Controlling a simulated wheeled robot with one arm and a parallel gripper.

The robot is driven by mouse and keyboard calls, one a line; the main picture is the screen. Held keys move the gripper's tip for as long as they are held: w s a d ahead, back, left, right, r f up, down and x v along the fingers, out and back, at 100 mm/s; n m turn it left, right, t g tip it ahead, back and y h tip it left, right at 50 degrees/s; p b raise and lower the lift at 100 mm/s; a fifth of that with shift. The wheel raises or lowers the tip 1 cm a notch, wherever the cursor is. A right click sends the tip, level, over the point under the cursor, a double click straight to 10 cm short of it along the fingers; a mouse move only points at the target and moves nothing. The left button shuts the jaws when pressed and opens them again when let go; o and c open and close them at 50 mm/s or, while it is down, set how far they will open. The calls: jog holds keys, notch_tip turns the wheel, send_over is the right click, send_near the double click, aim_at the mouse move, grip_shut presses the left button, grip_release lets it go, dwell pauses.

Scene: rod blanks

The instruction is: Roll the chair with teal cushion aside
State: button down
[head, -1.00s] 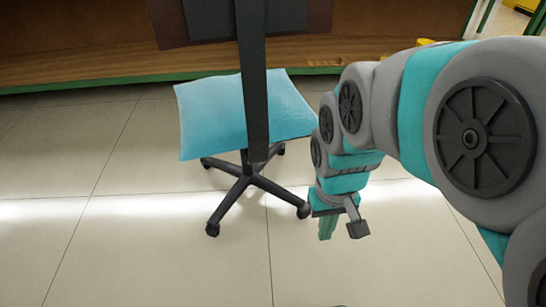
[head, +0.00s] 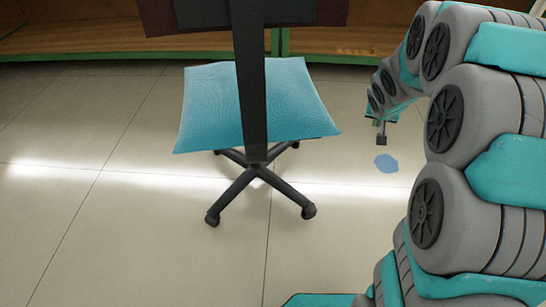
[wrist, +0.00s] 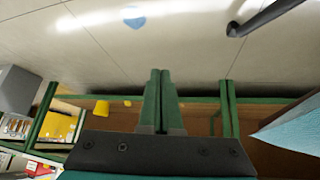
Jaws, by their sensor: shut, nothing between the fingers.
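The chair with the teal cushion (head: 255,100) stands on the tiled floor in the middle of the head view, its dark back post in front of the seat and its black star base (head: 250,182) on casters below. In the wrist view a corner of the cushion (wrist: 295,128) and a dark base leg (wrist: 268,16) show at the right. My gripper (head: 382,138) is small in the head view, right of the chair and apart from it. In the wrist view its green fingers (wrist: 160,85) are together with nothing between them.
A blue patch (head: 386,163) lies on the floor right of the chair; it also shows in the wrist view (wrist: 133,16). A wooden shelf unit with green edges (head: 80,42) stands behind the chair. Yellow objects (wrist: 101,108) sit near it. Floor left of the chair is clear.

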jog(key=w+a+f+t+y, duration=0.2)
jog(key=w+a+f+y, duration=0.1)
jog(key=w+f, duration=0.5)
jog(key=w+a+f+t+y, duration=0.2)
jog(key=w+a+f+y, duration=0.15)
jog(key=w+f, duration=0.45)
jog(key=m+g+y+b, duration=0.2)
jog(key=g+y, duration=0.1)
jog(key=y, duration=0.9)
send_near(269, 159)
jog(key=w+a+r, duration=0.1)
jog(key=a+r, duration=0.3)
jog(key=a, duration=0.4)
jog(key=shift+s+a, duration=0.2)
jog(key=shift+a, duration=0.1)
jog(key=shift+a, duration=0.1)
